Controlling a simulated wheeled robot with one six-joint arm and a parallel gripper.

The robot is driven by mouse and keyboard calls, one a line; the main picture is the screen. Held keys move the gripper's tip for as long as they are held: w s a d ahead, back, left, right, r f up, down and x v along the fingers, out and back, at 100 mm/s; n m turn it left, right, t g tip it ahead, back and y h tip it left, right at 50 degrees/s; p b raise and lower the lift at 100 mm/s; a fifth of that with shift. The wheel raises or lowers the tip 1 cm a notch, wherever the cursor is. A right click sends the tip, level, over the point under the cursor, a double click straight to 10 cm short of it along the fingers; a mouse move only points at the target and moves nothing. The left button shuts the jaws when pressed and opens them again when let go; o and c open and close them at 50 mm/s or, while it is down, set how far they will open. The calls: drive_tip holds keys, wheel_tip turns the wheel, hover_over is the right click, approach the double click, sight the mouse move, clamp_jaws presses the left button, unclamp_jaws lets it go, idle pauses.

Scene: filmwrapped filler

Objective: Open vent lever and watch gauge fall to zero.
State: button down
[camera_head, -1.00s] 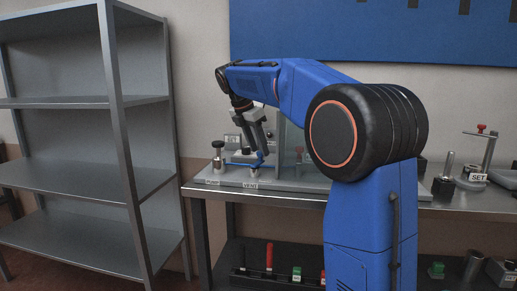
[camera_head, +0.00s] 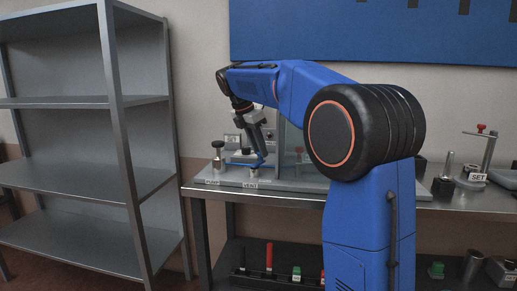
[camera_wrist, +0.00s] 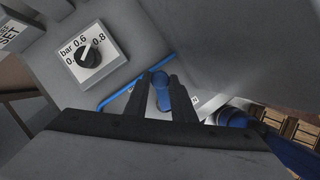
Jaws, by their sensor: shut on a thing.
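My gripper (camera_wrist: 161,92) is shut on a small blue lever (camera_wrist: 162,101) in the wrist view, with a dark finger on each side of it. The blue lever lies low over the bench fixture in the head view, where my gripper (camera_head: 261,154) reaches down to it. A VENT label (camera_head: 250,184) is on the front of the fixture's base (camera_head: 290,185). A black knob (camera_wrist: 88,57) with a white pointer sits on a white plate marked bar, 0.6 and 0.8.
A thin blue line (camera_wrist: 128,84) runs past the lever in the wrist view. A black-topped knob post (camera_head: 218,155) stands left of my gripper. A grey shelf unit (camera_head: 85,185) stands left of the bench. Red-topped stand (camera_head: 486,150) is at the right.

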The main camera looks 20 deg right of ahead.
drive_tip(key=c, duration=2.5)
unclamp_jaws()
drive_tip(key=m, duration=0.1)
drive_tip(key=m+g, duration=0.1)
drive_tip(key=shift+s+d+m, duration=0.25)
drive_tip(key=shift+s+m, duration=0.15)
drive_tip(key=shift+c, duration=0.2)
drive_tip(key=m, duration=0.1)
drive_tip(key=s+m+g, duration=0.1)
drive_tip(key=m, duration=0.1)
drive_tip(key=shift+s+d+m+g, duration=0.1)
drive_tip(key=shift+d+m+g, duration=0.1)
drive_tip(key=shift+m+g, duration=0.1)
drive_tip(key=m, duration=0.1)
drive_tip(key=s+m+g, duration=0.1)
drive_tip(key=m, duration=0.1)
drive_tip(key=m+y, duration=0.1)
drive_tip(key=shift+s+g, duration=0.25)
drive_tip(key=shift+g, duration=0.05)
drive_tip(key=shift+s+a+m+g+y, duration=0.15)
drive_tip(key=shift+s+m+y, duration=0.1)
drive_tip(key=shift+m, duration=0.65)
drive_tip(key=shift+s+a+m+g+y, duration=0.15)
drive_tip(key=shift+s+m+y, duration=0.1)
drive_tip(key=shift+m, duration=0.65)
clamp_jaws()
unclamp_jaws()
clamp_jaws()
drive_tip(key=o, duration=1)
unclamp_jaws()
